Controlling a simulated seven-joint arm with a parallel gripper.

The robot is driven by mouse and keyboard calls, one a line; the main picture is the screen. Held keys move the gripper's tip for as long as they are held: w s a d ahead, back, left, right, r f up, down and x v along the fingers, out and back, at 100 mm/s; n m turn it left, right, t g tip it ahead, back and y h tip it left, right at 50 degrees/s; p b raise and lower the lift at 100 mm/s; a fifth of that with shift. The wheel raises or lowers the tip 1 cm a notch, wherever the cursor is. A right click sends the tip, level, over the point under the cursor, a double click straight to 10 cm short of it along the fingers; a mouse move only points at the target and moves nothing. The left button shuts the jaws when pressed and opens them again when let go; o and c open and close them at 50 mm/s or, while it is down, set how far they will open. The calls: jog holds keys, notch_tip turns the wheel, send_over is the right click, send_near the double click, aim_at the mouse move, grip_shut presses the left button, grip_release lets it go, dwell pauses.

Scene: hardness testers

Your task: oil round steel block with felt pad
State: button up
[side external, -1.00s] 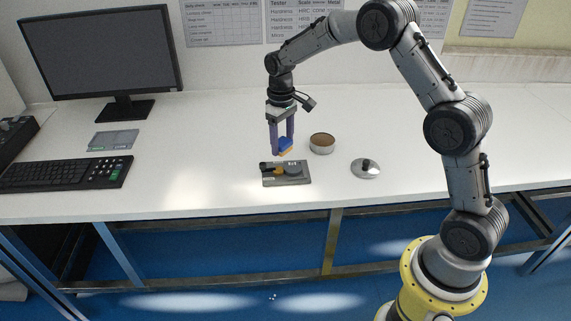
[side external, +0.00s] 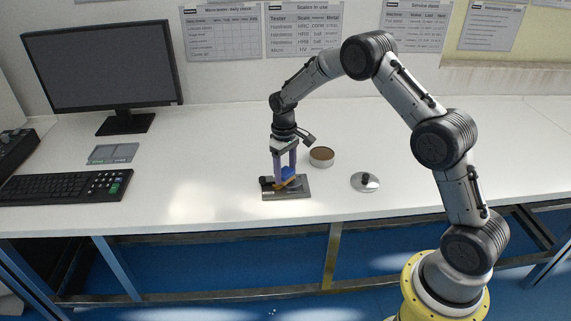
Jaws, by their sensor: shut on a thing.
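My gripper (side external: 285,178) is shut on the felt pad (side external: 288,173), which shows a blue back and a yellowish-orange underside. The pad is low over a dark grey plate (side external: 303,194) near the front of the bench. The round steel block (side external: 296,186) sits on this plate and is mostly hidden behind the pad and fingers. The pad looks to be at or just above the block's top; I cannot tell whether they touch. A round tin (side external: 321,156) with brown contents stands open behind and to the right. Its likely lid (side external: 365,182), metal with a dark knob, lies farther right.
A keyboard (side external: 65,187), a monitor (side external: 103,68) and a flat grey case (side external: 113,153) occupy the left of the white bench (side external: 420,160). Paper charts hang on the back wall. The bench is clear to the right of the lid.

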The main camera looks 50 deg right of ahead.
aim_at(301, 182)
jog(key=shift+s+d+f, duration=0.15)
jog(key=shift+f, duration=0.35)
jog(key=shift+s+d+f, duration=0.1)
jog(key=shift+s+d, duration=0.45)
jog(key=shift+s, duration=0.05)
jog(key=shift+c, duration=0.5)
jog(key=shift+s+d, duration=0.8)
jog(key=shift+d, duration=0.05)
jog(key=shift+w+a, duration=1.55)
jog(key=shift+s+d, duration=1.55)
jog(key=shift+s, duration=0.05)
jog(key=shift+w+a, duration=1.5)
jog(key=shift+s+d, duration=1.5)
jog(key=shift+d, duration=0.05)
notch_tip(301, 182, up, 8)
